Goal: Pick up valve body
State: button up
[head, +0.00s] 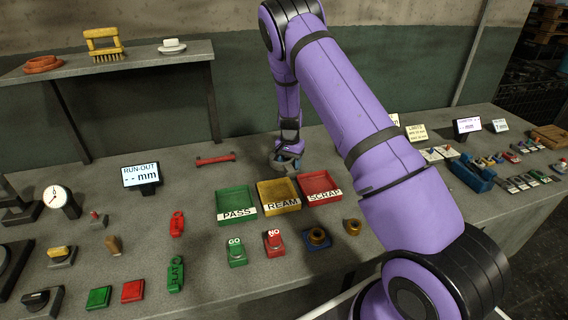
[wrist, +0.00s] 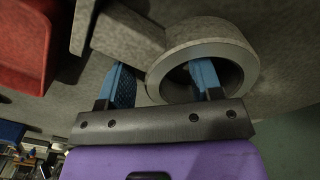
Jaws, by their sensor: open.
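The valve body is a grey casting with a thick round ring (wrist: 212,35) and a blocky arm joined to it, close in the wrist view. In the head view the valve body (head: 286,167) sits on the bench behind the trays, partly hidden by my gripper (head: 288,152). In the wrist view my gripper (wrist: 160,72) is open, with two blue-padded fingers. The right finger reaches into the ring's bore, and the left finger is outside the ring beside the block. The ring's wall lies between them. Whether either pad touches the wall I cannot tell.
Green PASS (head: 237,202), yellow REAM (head: 278,194) and red SCRAP (head: 319,186) trays stand just in front. The red tray (wrist: 25,40) is close by in the wrist view. A red bar (head: 215,159) lies left. The bench behind the casting looks clear.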

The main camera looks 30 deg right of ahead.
grip_shut()
jog(key=shift+s, duration=0.1)
dwell(1.2)
